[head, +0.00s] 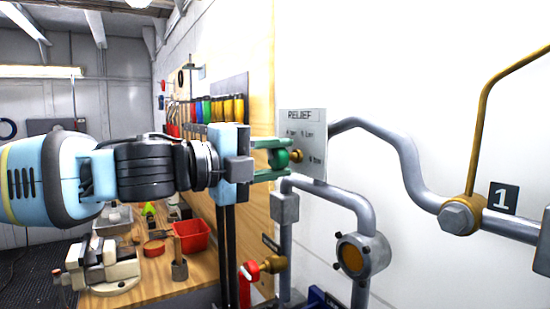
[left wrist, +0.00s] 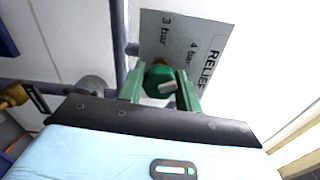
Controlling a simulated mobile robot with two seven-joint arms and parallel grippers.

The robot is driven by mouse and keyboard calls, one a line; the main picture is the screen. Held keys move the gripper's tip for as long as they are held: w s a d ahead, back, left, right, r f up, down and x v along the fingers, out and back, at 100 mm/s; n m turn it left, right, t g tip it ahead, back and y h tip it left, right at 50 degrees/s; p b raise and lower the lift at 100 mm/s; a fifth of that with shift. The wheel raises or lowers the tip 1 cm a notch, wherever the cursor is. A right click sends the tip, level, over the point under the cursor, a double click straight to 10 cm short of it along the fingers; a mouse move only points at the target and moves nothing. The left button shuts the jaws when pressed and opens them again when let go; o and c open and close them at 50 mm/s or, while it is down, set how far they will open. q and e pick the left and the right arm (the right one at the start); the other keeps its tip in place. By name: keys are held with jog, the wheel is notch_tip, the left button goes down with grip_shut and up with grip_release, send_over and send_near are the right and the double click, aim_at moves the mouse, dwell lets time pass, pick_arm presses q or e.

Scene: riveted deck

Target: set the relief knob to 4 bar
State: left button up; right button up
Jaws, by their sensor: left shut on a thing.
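The green relief knob (head: 279,158) sits on a brass stem in front of the white RELIEF plate (head: 303,125) on the wall. My left gripper (head: 272,160) comes in from the left, its green fingers shut on the knob from above and below. In the left wrist view the fingers (left wrist: 161,88) flank the knob (left wrist: 158,76). A pale mark on the knob lies roughly sideways in that picture. The plate (left wrist: 190,30) shows 3 bar and 4 bar there; a third label in the head view is too small to read. Exactly where the mark points, I cannot tell.
Grey pipes (head: 400,155) run right of the plate, with a round fitting (head: 360,258) below. A red-handled brass valve (head: 262,268) is under my gripper. A wooden bench (head: 150,275) with a vise (head: 100,265) and red bin (head: 191,236) stands at left.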

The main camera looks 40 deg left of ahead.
dwell(0.3)
pick_arm(q)
jog(key=o, duration=1)
jog(key=shift+s+a, duration=0.1)
